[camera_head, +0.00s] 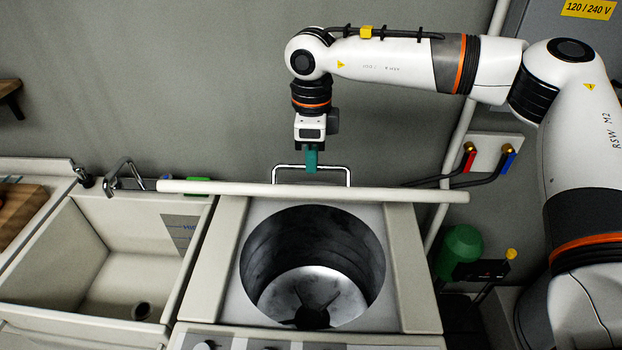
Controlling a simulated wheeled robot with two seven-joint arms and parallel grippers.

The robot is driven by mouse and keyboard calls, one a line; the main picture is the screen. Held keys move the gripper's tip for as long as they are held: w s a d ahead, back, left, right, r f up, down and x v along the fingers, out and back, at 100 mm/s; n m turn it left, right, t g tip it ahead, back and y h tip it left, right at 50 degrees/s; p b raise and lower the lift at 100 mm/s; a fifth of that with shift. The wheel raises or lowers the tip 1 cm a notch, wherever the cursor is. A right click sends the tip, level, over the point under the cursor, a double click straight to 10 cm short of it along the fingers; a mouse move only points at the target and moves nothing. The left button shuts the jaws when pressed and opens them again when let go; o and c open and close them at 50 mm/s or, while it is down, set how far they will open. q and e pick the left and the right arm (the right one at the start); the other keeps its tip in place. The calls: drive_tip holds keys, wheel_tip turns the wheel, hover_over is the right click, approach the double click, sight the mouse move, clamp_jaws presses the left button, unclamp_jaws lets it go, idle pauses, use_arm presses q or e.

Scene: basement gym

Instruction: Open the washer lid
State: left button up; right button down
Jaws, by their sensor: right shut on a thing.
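The washer (412,268) stands in the middle of the head camera view, with its round metal drum (313,268) in plain sight. The washer lid (390,194) is raised at the back of the opening and shows nearly edge-on as a long white bar. A metal handle (349,178) sticks up from the lid. My right gripper (312,165) points down from above, its teal fingers shut on the middle of the handle. The finger tips partly cover the handle there. My left gripper is not in view.
A utility sink (75,262) with a faucet (122,178) adjoins the washer on the left. The grey wall (200,80) is close behind the lid. Red and blue valves (486,160) with hoses and a green container (461,250) are at the right.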

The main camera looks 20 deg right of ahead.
drive_tip(key=w+d+r+p, duration=0.1)
drive_tip(key=w+d+r, duration=0.2)
drive_tip(key=w, duration=0.3)
drive_tip(key=w+d+r, duration=0.2)
drive_tip(key=w+r, duration=0.3)
drive_tip(key=w, duration=0.2)
drive_tip(key=shift+w+d+p, duration=0.3)
drive_tip(key=shift+d+p, duration=0.05)
drive_tip(key=shift+d, duration=0.05)
drive_tip(key=shift+r, duration=0.1)
